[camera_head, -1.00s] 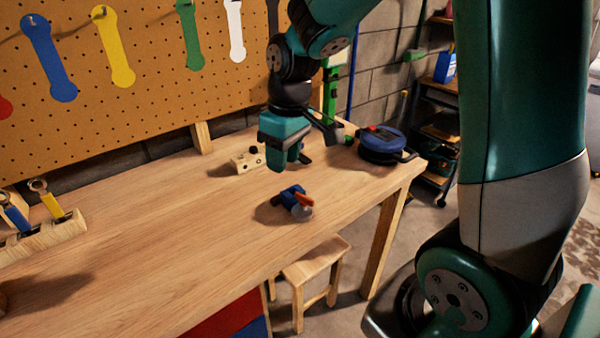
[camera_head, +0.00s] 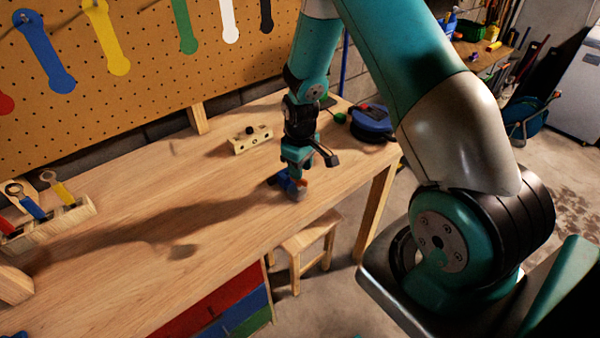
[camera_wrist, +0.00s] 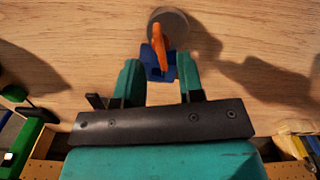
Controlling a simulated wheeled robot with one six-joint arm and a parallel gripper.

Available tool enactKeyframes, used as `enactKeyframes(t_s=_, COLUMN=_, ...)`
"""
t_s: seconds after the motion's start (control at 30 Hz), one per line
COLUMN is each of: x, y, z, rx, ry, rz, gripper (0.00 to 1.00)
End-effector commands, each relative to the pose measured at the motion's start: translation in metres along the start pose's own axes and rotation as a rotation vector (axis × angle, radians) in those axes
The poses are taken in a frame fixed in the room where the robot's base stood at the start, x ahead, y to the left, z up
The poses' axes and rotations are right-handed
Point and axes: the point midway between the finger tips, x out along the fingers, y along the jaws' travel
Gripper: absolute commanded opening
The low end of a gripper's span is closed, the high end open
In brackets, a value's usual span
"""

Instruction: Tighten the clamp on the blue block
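The blue block (camera_head: 279,179) sits on the workbench top (camera_head: 200,215), partly hidden by my gripper in the head view. In the wrist view the blue block (camera_wrist: 168,70) carries an orange lever (camera_wrist: 158,42), which appears to be the clamp's handle, and a grey round disc (camera_wrist: 176,25) lies beyond it. My gripper (camera_head: 298,170) is directly above, pointing down. In the wrist view my gripper's two teal fingers (camera_wrist: 158,78) are apart, one on each side of the block's near end. Whether they touch it I cannot tell.
A pale wooden block with holes (camera_head: 250,140) stands behind on the bench. A blue round device (camera_head: 371,122) is at the bench's right end. A wooden rack with wrenches (camera_head: 60,222) is at left. The pegboard (camera_head: 150,60) rises behind; the bench middle is clear.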

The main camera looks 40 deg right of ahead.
Motion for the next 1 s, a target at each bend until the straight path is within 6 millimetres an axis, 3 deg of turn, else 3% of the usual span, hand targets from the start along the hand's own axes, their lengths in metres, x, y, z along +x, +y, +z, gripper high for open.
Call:
enactKeyframes(t_s=0.23, x=0.03, y=0.0, z=0.0, rx=0.0, ry=-0.001, rz=-0.001, gripper=0.35)
enactKeyframes(t_s=0.6, x=0.037, y=0.0, z=0.0, rx=0.0, ry=0.001, rz=0.0, gripper=0.35)
enactKeyframes(t_s=0.63, x=0.037, y=0.0, z=0.0, rx=0.0, ry=0.001, rz=0.0, gripper=0.33)
enactKeyframes(t_s=0.77, x=0.037, y=0.0, z=0.0, rx=0.0, ry=0.001, rz=0.0, gripper=0.03)
enactKeyframes(t_s=0.8, x=0.037, y=0.0, z=0.0, rx=0.0, ry=0.001, rz=0.0, gripper=0.0)
enactKeyframes(t_s=1.0, x=0.037, y=0.0, z=0.0, rx=0.012, ry=0.0, rz=0.0, gripper=0.0)
